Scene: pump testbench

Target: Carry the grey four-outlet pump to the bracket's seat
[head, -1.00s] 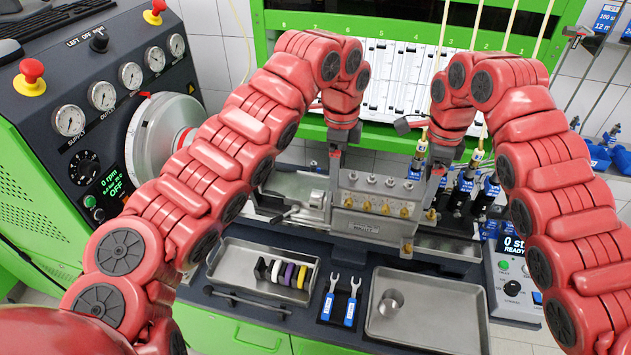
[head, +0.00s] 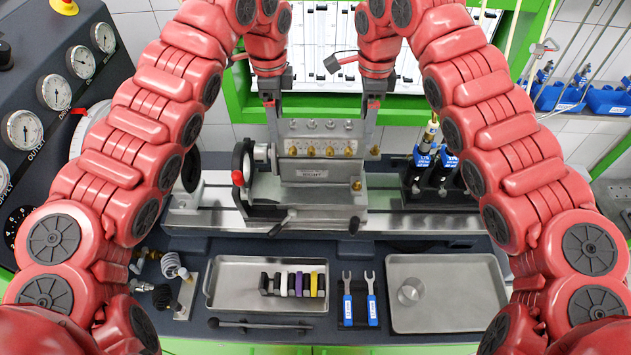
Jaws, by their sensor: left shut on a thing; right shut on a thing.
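The grey four-outlet pump (head: 318,170) is a block with a row of brass outlets on its front and caps on top. It is upright and level in the middle of the head view. My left gripper (head: 272,118) is shut on its left end and my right gripper (head: 371,118) is shut on its right end. The bracket (head: 310,218), a grey metal mount with a dark ring at its left, stands on the bench rail directly below and behind the pump. The pump overlaps the bracket in the picture, so I cannot tell whether it touches the seat.
Blue-labelled injectors (head: 440,165) stand right of the bracket on the rail. In front are a tray (head: 225,290) with coloured pieces, two blue-handled wrenches (head: 360,305) and a metal tray (head: 450,310) with a cup. Loose fittings lie at front left.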

